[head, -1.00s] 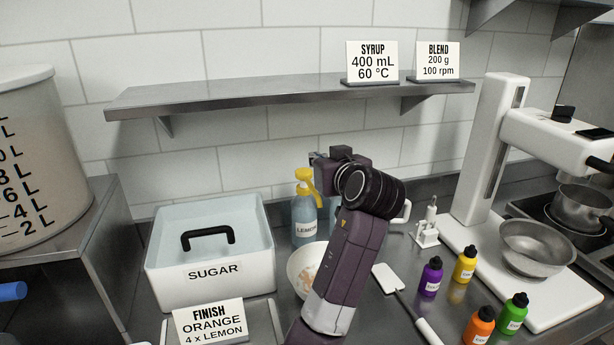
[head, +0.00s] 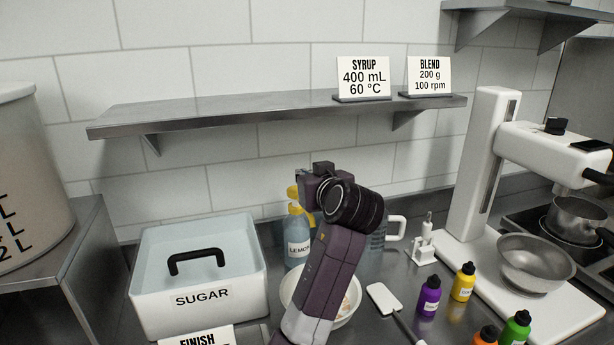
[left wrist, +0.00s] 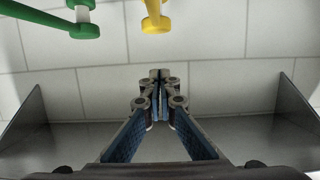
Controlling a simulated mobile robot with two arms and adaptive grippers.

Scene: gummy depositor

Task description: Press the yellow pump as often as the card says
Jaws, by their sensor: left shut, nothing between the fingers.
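The lemon bottle (head: 297,250) stands upright on the counter, pale blue with a LEMON label. Its yellow pump (head: 293,194) is partly hidden behind my left gripper (head: 308,177). In the left wrist view, the yellow pump (left wrist: 155,20) shows at the top edge, beyond the fingertips of the shut, empty left gripper (left wrist: 160,78). The FINISH card (head: 195,338) is cut off at the bottom of the head view. My right gripper is out of view.
The sugar bin (head: 200,300) stands left of the bottle. A bowl (head: 345,308) is partly behind my arm, with a clear jug (head: 372,255) behind it. A wall shelf (head: 230,113) holds SYRUP and BLEND cards.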

